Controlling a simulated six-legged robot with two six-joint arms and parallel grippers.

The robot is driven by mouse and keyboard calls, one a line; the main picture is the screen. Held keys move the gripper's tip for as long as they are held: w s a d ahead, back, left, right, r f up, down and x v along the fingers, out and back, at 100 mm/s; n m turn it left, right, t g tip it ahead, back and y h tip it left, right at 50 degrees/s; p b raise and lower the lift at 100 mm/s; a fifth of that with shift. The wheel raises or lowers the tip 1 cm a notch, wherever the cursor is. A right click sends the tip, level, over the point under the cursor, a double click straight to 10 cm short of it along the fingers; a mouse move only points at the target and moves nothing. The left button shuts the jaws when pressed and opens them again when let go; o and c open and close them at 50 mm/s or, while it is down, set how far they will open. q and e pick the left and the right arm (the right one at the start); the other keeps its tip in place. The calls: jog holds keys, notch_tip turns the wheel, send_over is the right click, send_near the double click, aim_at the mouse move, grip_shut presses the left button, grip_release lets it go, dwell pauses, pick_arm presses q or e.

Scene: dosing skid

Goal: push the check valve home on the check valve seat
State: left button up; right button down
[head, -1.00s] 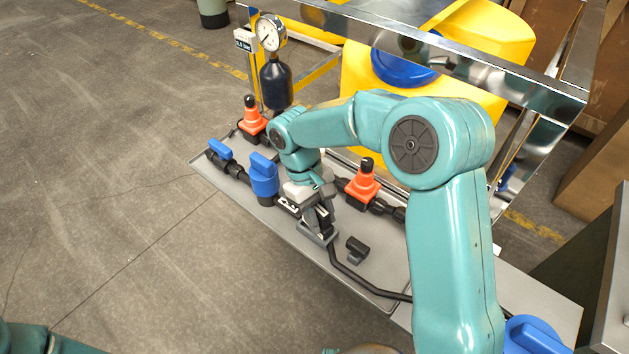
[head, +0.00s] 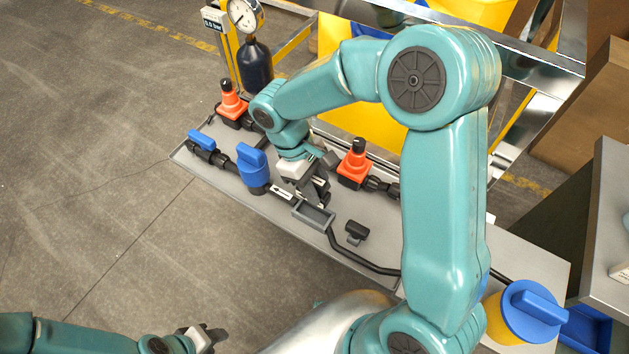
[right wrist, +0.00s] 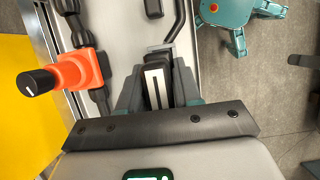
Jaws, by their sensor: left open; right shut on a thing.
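My right gripper (head: 316,196) is over the skid, pointing down. It is shut on the check valve (right wrist: 157,84), which shows in the right wrist view as a dark block with a white stripe between the fingers. In the head view the fingers mostly hide it. A grey, box-like holder with raised edges, probably the check valve seat (head: 314,217), lies just in front of and below the fingers. Its edge also shows beyond the fingertips in the right wrist view (right wrist: 160,47). I cannot tell how deep the valve sits. My left gripper (head: 208,338) is open and empty at the lower left, away from the skid.
A blue-handled valve (head: 253,170) stands left of the right gripper; an orange cone-shaped part (head: 354,165) stands close on its right. A black fitting (head: 356,232) and hose (head: 362,264) lie in front. A gauge (head: 245,15) stands behind. The floor at left is clear.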

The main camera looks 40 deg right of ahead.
jog(key=shift+d+f, duration=0.1)
jog(key=shift+f, duration=0.2)
notch_tip(320, 180, down, 5)
jog(key=b, duration=0.4)
jog(key=shift+f, duration=0.15)
dwell(1.2)
jog(key=shift+f+b, duration=1.3)
jog(key=shift+f, duration=0.4)
jog(key=c, duration=0.7)
grip_release()
jog(key=shift+r, duration=0.1)
